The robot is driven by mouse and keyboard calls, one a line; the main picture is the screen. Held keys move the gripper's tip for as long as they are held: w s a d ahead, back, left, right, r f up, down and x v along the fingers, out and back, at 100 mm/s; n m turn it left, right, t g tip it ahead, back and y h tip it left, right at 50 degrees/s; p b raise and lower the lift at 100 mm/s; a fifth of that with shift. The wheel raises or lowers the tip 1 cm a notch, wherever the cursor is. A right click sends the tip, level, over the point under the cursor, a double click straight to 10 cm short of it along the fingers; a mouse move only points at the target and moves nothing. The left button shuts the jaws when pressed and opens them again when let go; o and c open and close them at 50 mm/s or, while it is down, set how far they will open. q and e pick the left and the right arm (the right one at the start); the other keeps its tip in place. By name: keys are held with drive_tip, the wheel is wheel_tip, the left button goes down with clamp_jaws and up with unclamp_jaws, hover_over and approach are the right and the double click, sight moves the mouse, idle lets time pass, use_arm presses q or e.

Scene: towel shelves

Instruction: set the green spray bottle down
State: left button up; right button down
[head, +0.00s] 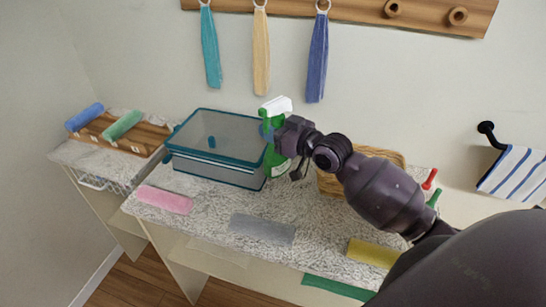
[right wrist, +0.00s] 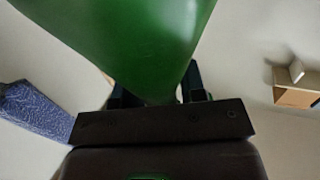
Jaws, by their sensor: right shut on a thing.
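The green spray bottle (head: 278,158) with a white spray head (head: 275,106) stands upright in the head view, at the right front corner of the clear bin. My right gripper (head: 272,135) is shut on the bottle, reaching it from the right. In the right wrist view the green bottle (right wrist: 135,40) fills the upper middle, between the fingers of my right gripper (right wrist: 160,90). Whether the bottle's base touches the counter (head: 200,215) cannot be told. My left gripper is not in view.
Pink (head: 165,200), grey (head: 262,229) and yellow (head: 372,253) cloths lie along the counter's front. Towels hang on the wall above.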

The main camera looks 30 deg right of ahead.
sight(273, 155)
wheel_tip(273, 155, down, 4)
drive_tip(key=shift+f, duration=0.15)
drive_tip(key=shift+f+b, duration=0.6)
drive_tip(key=shift+f, duration=1.6)
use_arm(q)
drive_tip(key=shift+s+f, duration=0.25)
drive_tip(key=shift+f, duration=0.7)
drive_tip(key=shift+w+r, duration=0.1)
use_arm(e)
drive_tip(key=c, duration=0.9)
unclamp_jaws()
drive_tip(key=shift+c, duration=0.2)
drive_tip(key=shift+s, duration=0.1)
